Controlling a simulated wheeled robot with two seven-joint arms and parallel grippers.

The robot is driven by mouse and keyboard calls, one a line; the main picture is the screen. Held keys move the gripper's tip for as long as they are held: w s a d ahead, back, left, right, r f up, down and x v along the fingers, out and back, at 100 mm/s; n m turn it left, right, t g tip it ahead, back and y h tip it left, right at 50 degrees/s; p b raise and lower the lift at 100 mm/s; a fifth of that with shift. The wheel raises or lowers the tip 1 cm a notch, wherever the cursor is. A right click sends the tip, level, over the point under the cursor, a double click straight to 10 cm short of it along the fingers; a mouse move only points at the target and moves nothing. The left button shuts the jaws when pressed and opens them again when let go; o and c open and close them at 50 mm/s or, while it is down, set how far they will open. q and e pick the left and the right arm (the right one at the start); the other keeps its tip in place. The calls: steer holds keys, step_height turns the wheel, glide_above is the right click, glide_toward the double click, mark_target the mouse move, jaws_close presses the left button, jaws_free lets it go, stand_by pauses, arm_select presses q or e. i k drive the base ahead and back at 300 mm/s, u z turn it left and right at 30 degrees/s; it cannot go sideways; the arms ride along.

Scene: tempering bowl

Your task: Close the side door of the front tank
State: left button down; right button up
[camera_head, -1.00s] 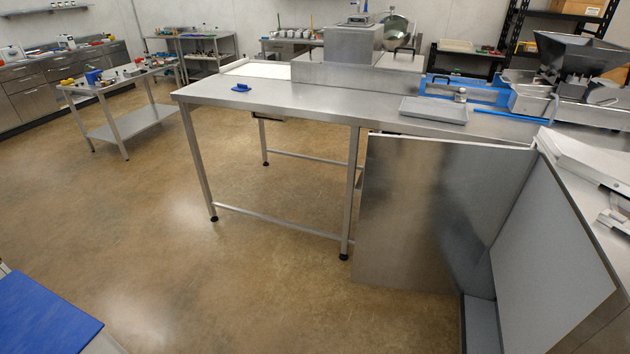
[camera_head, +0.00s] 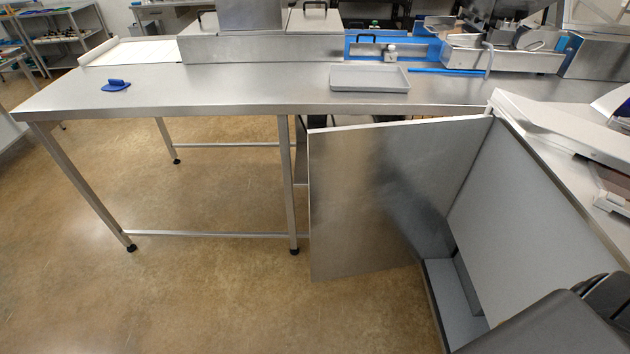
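The side door (camera_head: 385,190) is a flat stainless panel with a pale top edge. It stands open, swung out from the front tank (camera_head: 545,190) at the right, with its hinge side near the tank's far corner. Its free edge is at the left, in front of the steel table. The tank's open side shows a grey inner wall and a floor ledge. A dark part of my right arm shows at the bottom right corner, in front of the tank. Neither gripper's fingertips can be made out.
A steel table (camera_head: 230,92) runs across behind the door, with a grey tray (camera_head: 369,78) and a blue tool (camera_head: 115,86) on it. Its legs (camera_head: 288,190) stand close to the door's free edge. The brown floor (camera_head: 220,290) left of the door is clear.

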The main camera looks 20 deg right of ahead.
mark_target(380, 194)
steer(key=z, duration=0.55)
steer(key=i, duration=0.9)
steer(key=z, duration=0.65)
